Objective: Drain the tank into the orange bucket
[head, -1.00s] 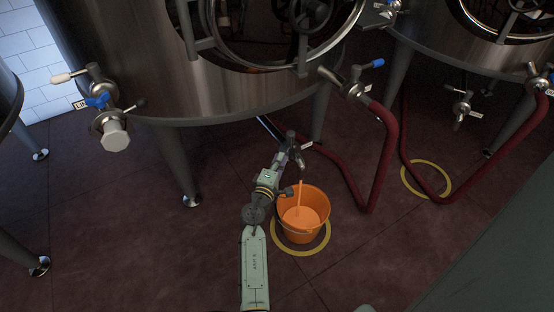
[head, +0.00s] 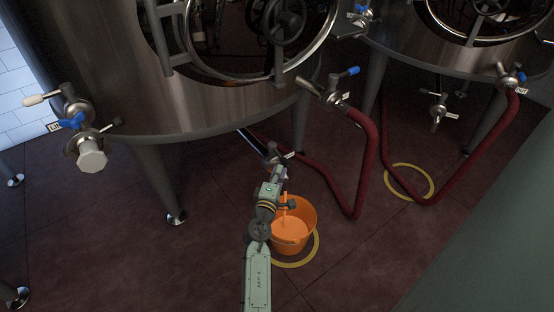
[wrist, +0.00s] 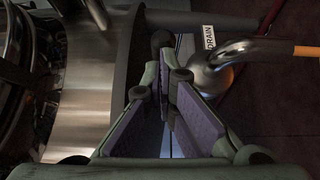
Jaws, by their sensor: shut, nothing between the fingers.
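The steel tank (head: 215,112) stands on legs above the floor. Its drain valve (head: 272,152) sits low under the tank, partly hidden by my arm. In the wrist view, the DRAIN tag (wrist: 209,38) and the curved steel drain pipe (wrist: 240,52) lie right of the fingertips. A dark rounded knob (wrist: 160,40) is just beyond the tips; contact is unclear. My gripper (head: 276,174) is shut and empty near the valve; its pads also show in the wrist view (wrist: 166,78). The orange bucket (head: 306,226) stands upright below, holding pale orange liquid, with a stream falling into it.
A yellow floor ring (head: 294,264) surrounds the bucket's base. A red hose (head: 366,165) runs from a blue-handled valve (head: 332,92) to the floor behind. A second tank (head: 460,55) stands at right with another hose.

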